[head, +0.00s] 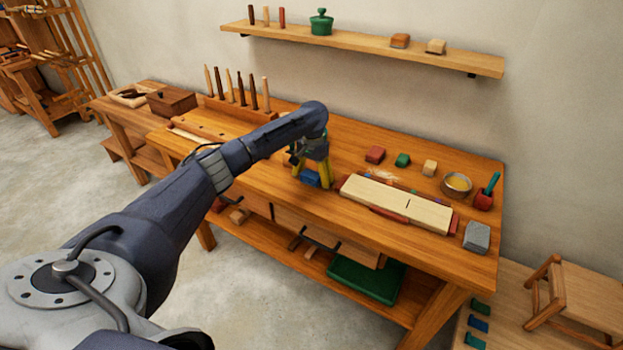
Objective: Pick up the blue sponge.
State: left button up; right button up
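The blue sponge (310,178) is a small blue block on the wooden workbench, left of the long pale board. My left gripper (312,176) reaches down over it from above. Its yellow fingers are spread apart, one to the left and one to the right of the sponge. The sponge appears to rest on the bench top, and its upper part is partly hidden by the gripper. My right gripper is not in view.
The pale board (396,203) lies close to the right of the gripper. Upright tools stand in a rack (240,110) at the back left.

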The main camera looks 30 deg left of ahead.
aim_at(312, 173)
pick_arm(q)
jog(key=c, duration=1)
jog(key=shift+r, duration=0.1)
notch_tip(312, 173, up, 20)
jog(key=shift+f, duration=0.1)
